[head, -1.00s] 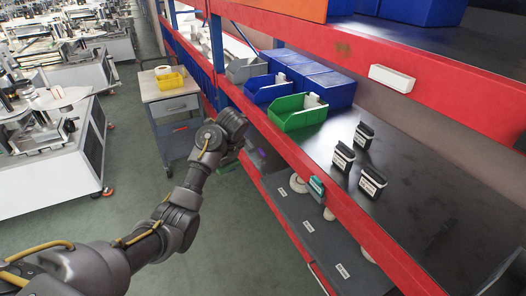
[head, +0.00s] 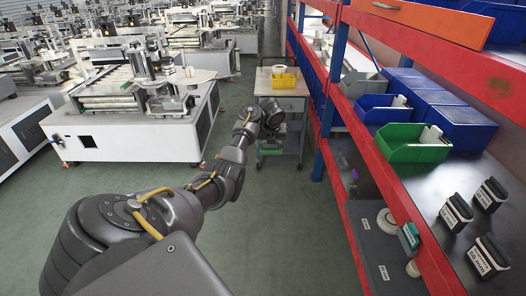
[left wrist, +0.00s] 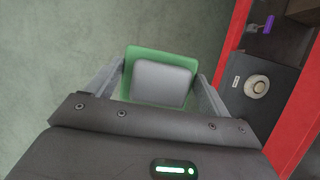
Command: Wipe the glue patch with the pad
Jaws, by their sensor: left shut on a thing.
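My left gripper (head: 273,118) is at the end of the arm reaching forward from the left, over the aisle beside the shelf. In the left wrist view its two fingers (left wrist: 160,88) are shut on a pad, a green square (left wrist: 131,62) with a grey block on it. The pad is held above the green floor, apart from the shelf. In the head view the pad is hidden behind my gripper and wrist. A small purple spot (left wrist: 268,25) shows on the lower shelf; I cannot tell whether it is the glue patch. My right gripper is not in view.
The red-edged shelf rack (head: 345,190) stands on the right, with a green bin (head: 400,153), blue bins (head: 450,127) and several black labelled boxes (head: 456,212). White machines (head: 135,135) stand left. The aisle floor is clear.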

